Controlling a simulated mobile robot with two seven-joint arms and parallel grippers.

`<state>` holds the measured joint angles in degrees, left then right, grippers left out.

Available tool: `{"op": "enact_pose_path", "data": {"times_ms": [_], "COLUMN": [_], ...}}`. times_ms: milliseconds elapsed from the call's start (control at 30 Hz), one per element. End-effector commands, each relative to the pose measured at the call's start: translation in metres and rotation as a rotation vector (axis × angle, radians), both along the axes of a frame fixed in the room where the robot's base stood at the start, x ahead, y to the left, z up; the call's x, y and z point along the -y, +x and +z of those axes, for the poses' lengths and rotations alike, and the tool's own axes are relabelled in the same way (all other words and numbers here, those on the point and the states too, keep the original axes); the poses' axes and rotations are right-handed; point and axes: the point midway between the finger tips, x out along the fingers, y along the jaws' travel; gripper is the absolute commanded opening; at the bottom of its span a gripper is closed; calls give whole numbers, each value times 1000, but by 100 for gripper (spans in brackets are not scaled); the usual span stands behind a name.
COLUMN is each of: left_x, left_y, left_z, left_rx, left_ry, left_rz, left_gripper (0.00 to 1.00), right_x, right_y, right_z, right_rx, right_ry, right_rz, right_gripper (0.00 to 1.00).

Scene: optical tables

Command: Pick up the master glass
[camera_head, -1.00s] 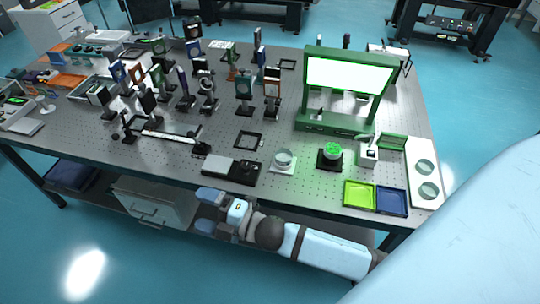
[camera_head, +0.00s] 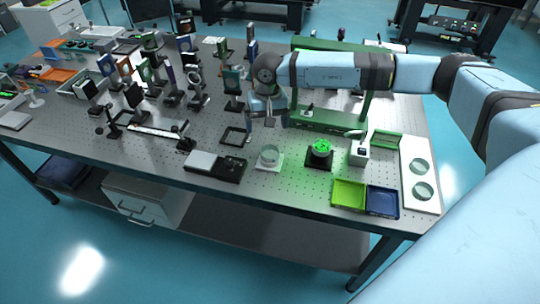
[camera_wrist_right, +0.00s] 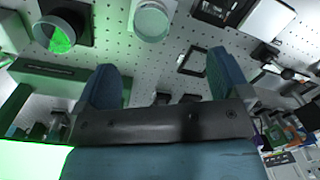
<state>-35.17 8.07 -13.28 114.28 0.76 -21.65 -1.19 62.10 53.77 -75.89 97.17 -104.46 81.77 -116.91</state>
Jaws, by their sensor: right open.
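A clear round glass (camera_head: 269,155) sits on a white square base near the table's front edge. It also shows at the top of the right wrist view (camera_wrist_right: 152,20). A green-glowing round piece (camera_head: 320,148) on a black base stands to its right, and shows at the upper left of the wrist view (camera_wrist_right: 60,40). Two more round glasses lie on a white plate, an upper one (camera_head: 417,167) and a lower one (camera_head: 423,191). Which is the master glass I cannot tell. My right gripper (camera_head: 270,121) is open and empty, above the table behind the clear glass. My left gripper is out of view.
A green-framed light panel (camera_head: 335,122) stands behind, partly covered by my right arm. Yellow-green (camera_head: 349,194) and blue (camera_head: 382,202) trays lie at the front right. Several optic mounts crowd the left. A black square frame (camera_head: 235,136) lies near the gripper.

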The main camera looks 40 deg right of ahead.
Motion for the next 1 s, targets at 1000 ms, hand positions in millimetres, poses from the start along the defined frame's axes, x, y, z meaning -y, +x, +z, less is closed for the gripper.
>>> {"op": "enact_pose_path", "data": {"times_ms": [1000], "left_x": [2], "left_y": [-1], "left_z": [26], "left_rx": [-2], "left_ry": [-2], "left_rz": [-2], "left_gripper": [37], "right_x": [15], "right_y": [7], "right_z": [-124], "right_rx": [9], "right_ry": [-54], "right_rz": [26], "right_gripper": [95]}}
